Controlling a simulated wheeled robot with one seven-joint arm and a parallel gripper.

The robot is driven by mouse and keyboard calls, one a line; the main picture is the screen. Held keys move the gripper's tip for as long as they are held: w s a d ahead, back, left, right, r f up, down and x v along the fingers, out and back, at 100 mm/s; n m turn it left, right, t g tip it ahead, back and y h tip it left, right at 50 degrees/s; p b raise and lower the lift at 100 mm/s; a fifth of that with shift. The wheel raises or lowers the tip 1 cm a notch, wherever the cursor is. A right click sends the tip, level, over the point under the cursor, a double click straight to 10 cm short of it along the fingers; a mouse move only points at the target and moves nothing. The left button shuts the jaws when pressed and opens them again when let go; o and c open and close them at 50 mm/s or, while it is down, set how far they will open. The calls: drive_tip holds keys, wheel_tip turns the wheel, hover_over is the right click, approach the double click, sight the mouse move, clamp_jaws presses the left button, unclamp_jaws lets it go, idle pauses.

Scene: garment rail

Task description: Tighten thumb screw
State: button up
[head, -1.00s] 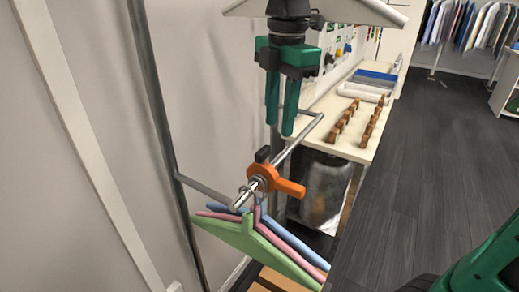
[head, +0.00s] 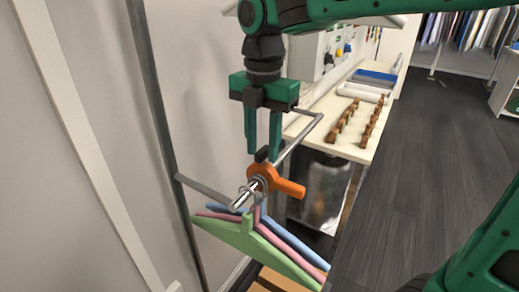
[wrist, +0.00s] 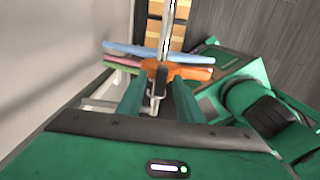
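An orange clamp (head: 289,188) with a side lever sits around the metal rail (head: 298,144), near the rail's front end. A small black knob (head: 261,155) stands on top of the clamp. My gripper (head: 262,148) points down just above the clamp. Its two green fingers are apart, with the knob between or just behind their tips; I cannot tell whether they touch it. In the wrist view, the orange clamp (wrist: 188,71) shows beyond the spread fingers (wrist: 159,98), and the rail runs between them.
Green, pink and blue hangers (head: 245,235) hang on the rail just below and in front of the clamp. An upright post (head: 160,110) stands left beside the wall. A white table (head: 330,105) with wooden pieces and rolls is behind. The floor to the right is open.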

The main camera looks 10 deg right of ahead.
drive_tip(key=shift+f, duration=0.75)
